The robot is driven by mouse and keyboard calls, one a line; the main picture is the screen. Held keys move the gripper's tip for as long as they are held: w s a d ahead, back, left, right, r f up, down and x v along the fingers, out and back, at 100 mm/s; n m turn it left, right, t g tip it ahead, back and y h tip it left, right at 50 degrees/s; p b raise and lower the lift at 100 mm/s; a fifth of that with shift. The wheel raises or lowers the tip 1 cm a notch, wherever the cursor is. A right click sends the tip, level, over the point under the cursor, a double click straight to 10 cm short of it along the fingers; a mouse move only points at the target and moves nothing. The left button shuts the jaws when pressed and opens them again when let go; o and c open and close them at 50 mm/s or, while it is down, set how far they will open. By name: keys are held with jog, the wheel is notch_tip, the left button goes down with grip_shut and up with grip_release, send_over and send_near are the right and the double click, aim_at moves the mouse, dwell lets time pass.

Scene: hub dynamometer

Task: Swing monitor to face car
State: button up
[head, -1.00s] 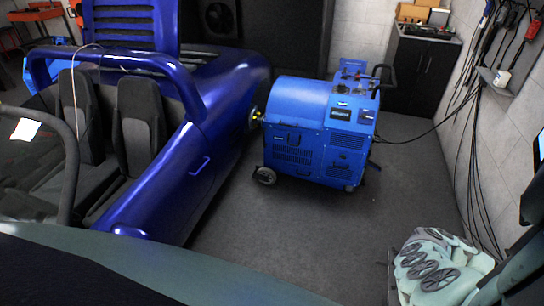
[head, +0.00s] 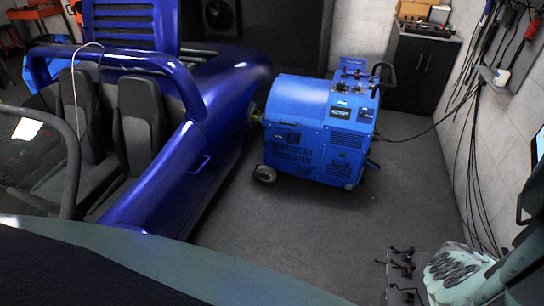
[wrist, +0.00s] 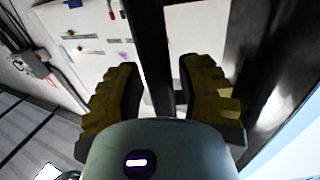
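The monitor (head: 538,148) shows at the right edge of the head view as a narrow strip of lit screen in a dark frame. The blue sports car (head: 190,150) stands at left. In the wrist view, my gripper (wrist: 162,66) is open, its yellow-padded fingers apart. A dark upright bar (wrist: 148,45) lies between the fingers; I cannot tell whether either touches it. A pale bright surface (wrist: 290,152) lies at lower right, perhaps the screen. My fingers are not clearly visible in the head view.
A blue wheeled dynamometer (head: 310,130) stands beside the car. A dark cabinet (head: 425,68) is at the back. Cables (head: 470,160) hang on the right wall. Dark pegs (head: 402,265) show at lower right. The middle floor (head: 300,225) is clear.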

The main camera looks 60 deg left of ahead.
grip_shut()
dwell(0.3)
jog(key=w+d+n+t+y+b, duration=0.1)
jog(key=w+d+n+t+b, duration=0.1)
jog(key=d, duration=0.6)
jog(key=w+d+n+t+y+b, duration=0.1)
jog(key=w+d+t, duration=0.3)
jog(key=d, duration=0.4)
jog(key=shift+d+n+y+b, duration=0.2)
jog(key=shift+n+y+b, duration=0.2)
jog(key=shift+n+y, duration=0.25)
jog(key=shift+o, duration=1.7)
grip_release()
jog(key=shift+s, duration=0.1)
jog(key=shift+s, duration=0.1)
